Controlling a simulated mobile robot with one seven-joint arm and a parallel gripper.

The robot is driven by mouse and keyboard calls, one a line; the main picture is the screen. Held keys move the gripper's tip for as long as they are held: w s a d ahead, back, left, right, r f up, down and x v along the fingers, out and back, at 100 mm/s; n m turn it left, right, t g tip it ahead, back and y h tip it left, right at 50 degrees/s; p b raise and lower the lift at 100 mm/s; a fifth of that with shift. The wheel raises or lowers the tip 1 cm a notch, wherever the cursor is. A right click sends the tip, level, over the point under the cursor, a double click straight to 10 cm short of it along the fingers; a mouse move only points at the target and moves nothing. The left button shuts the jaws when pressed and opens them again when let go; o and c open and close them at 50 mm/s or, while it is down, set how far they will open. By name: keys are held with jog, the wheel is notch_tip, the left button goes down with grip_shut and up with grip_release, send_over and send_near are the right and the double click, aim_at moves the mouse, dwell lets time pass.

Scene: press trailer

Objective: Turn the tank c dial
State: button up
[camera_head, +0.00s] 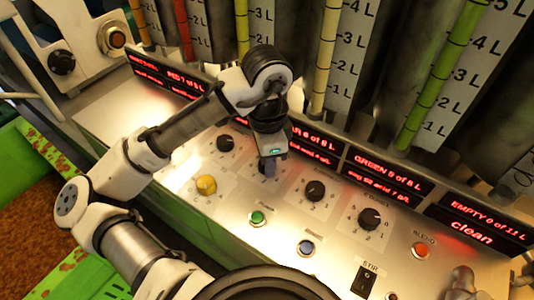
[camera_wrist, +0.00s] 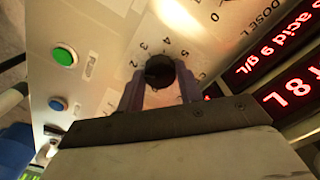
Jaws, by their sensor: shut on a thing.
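My gripper (camera_head: 268,168) reaches down to the panel in the head view, at the second black dial from the left in the row. The gripper mostly hides that dial there. In the wrist view the black round dial (camera_wrist: 160,70) sits between the two purple-grey fingers of my gripper (camera_wrist: 159,90), which are shut on it. Printed numbers and a scale surround the dial. Other black dials are at the left (camera_head: 225,143), at the right (camera_head: 314,190) and farther right (camera_head: 371,218). I cannot read which dial is marked tank c.
Red-lit displays (camera_head: 388,173) and tanks with level tubes (camera_head: 327,60) stand behind the dials.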

dwell(0.3)
jog(key=o, duration=1)
notch_tip(320, 180, up, 14)
jog(key=shift+p, duration=0.3)
jog(key=shift+f, duration=0.1)
